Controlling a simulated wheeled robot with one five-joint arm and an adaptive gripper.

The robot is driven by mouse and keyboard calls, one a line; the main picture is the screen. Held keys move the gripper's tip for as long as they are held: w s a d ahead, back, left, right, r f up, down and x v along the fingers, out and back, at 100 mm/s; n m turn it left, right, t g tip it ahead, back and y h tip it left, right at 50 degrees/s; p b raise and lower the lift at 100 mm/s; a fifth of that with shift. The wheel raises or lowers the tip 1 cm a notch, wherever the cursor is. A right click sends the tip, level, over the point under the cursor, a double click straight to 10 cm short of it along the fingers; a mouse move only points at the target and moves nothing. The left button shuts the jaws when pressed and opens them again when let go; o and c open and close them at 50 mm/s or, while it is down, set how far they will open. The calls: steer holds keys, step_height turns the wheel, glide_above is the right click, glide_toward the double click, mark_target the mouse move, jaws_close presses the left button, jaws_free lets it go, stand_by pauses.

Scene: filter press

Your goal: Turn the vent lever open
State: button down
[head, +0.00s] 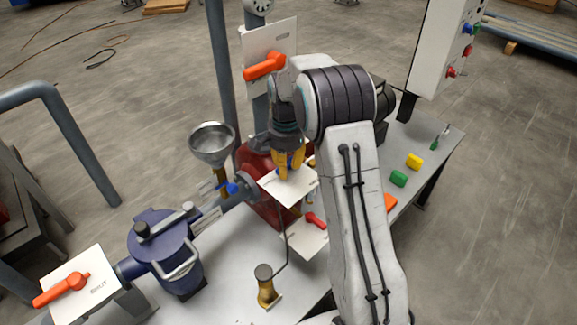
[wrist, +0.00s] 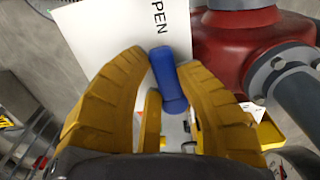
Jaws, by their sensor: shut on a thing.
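My gripper (head: 290,163) has yellow fingers and points down at a white plate (head: 293,189) over the red pump-like body. In the wrist view my gripper (wrist: 164,66) is shut on a blue lever (wrist: 168,85), whose rounded grip shows between the fingers. The white plate (wrist: 105,35) behind it carries lettering that reads "PEN", its start cut off or hidden. In the head view the fingers hide most of the blue lever. The lever's pivot is hidden, so I cannot tell its full angle.
A funnel (head: 211,140), a blue filter housing (head: 160,240) and the red body (head: 262,205) crowd the bench. Green and yellow blocks lie right.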

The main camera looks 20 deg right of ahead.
steer(key=shift+w+a+f+m, duration=0.1)
steer(key=shift+m, duration=0.5)
steer(key=c, duration=0.8)
jaws_free()
steer(key=shift+c, duration=0.2)
steer(key=shift+w, duration=0.1)
step_height(320, 180, up, 12)
